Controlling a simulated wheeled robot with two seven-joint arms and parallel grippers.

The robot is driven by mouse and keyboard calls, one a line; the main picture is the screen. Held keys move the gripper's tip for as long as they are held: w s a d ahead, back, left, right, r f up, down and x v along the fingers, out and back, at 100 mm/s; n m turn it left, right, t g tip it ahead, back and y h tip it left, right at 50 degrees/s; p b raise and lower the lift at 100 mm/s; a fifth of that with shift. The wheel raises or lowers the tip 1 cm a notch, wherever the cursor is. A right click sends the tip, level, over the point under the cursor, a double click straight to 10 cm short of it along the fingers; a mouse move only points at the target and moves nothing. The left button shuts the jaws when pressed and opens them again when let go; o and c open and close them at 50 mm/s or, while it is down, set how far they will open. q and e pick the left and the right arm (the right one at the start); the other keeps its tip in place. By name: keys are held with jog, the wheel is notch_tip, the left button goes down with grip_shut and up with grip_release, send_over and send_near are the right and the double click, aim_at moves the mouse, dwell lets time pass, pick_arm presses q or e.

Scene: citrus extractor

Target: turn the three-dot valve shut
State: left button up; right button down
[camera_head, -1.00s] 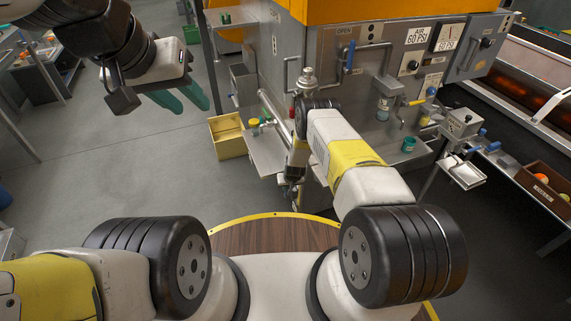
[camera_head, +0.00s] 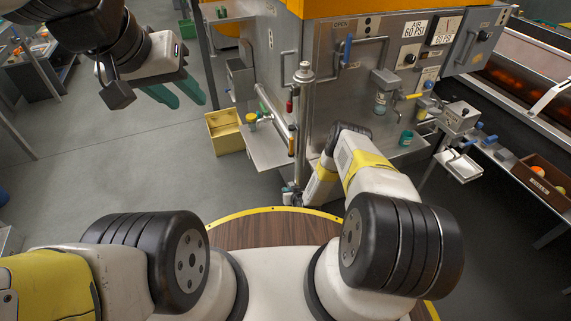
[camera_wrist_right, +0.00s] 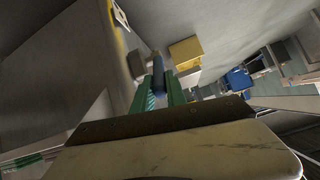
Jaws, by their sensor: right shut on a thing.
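The blue handle (camera_wrist_right: 158,72) of a valve sits between the green fingers of my right gripper (camera_wrist_right: 162,88) in the right wrist view. The gripper is shut on it. In the head view my right gripper (camera_head: 291,196) is low at the foot of the vertical steel pipe (camera_head: 304,130), partly hidden. A pale plate with dark marks (camera_wrist_right: 120,14) shows beyond the handle; I cannot count its dots. My left gripper (camera_head: 190,104) hangs empty over the floor at upper left, its green fingers apart.
The steel extractor (camera_head: 335,90) stands close in front of my right arm. A side shelf (camera_head: 262,152) juts left of the pipe, with a yellow bin (camera_head: 225,132) on the floor beside it.

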jog(key=shift+s+f+t, duration=0.2)
jog(key=shift+s+t, duration=0.05)
jog(key=shift+t, duration=0.15)
jog(key=c, duration=1.3)
grip_release()
jog(key=shift+c, duration=0.2)
jog(key=shift+d, duration=0.1)
jog(key=v, duration=0.7)
jog(key=shift+s+r, duration=0.2)
jog(key=shift+s, duration=0.1)
jog(key=shift+d, duration=0.15)
